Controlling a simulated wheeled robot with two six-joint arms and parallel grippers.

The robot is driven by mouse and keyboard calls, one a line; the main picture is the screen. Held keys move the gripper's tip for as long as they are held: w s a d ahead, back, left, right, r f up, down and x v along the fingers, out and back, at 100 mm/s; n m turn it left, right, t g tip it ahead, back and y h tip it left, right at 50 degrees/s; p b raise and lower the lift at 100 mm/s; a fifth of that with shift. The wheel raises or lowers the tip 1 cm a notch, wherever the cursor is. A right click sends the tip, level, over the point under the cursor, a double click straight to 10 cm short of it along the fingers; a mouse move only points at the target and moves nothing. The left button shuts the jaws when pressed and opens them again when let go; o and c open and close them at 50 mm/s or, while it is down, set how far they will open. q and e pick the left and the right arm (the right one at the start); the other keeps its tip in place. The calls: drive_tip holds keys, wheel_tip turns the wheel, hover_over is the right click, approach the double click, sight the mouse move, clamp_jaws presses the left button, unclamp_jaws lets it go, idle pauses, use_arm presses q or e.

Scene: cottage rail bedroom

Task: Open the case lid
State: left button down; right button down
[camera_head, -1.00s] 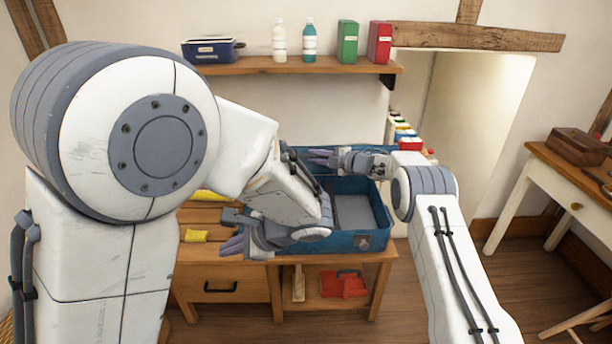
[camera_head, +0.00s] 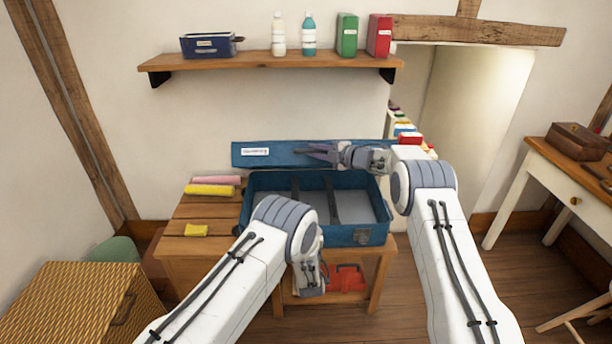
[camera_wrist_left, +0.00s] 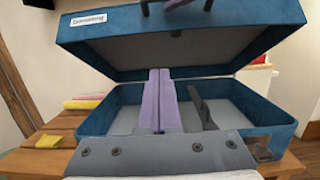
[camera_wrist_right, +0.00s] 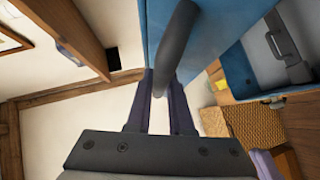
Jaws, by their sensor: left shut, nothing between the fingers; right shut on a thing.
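The blue case (camera_head: 372,238) stands on the wooden bench with its grey inside showing. Its lid (camera_head: 285,158) is raised at the back; in the left wrist view the lid (camera_wrist_left: 270,18) stands tilted up above the open case. My right gripper (camera_head: 318,153) is at the lid, shut on its dark handle, and the handle (camera_wrist_right: 176,50) shows between the fingers in the right wrist view. My left gripper (camera_wrist_left: 160,78) is shut and empty, in front of the case. In the head view my left wrist hides its fingers.
Pink and yellow rolls (camera_head: 210,190) and a yellow cloth (camera_head: 196,230) lie on the bench (camera_head: 185,250) left of the case. A shelf (camera_head: 270,64) with bottles and boxes hangs above. A red item (camera_head: 347,278) lies below. A wicker chest (camera_head: 70,300) stands at front left.

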use_arm(q)
drive_tip(key=w+r, duration=0.4)
drive_tip(key=w, duration=0.8)
drive_tip(key=shift+r, duration=0.3)
drive_tip(key=shift+d, duration=0.1)
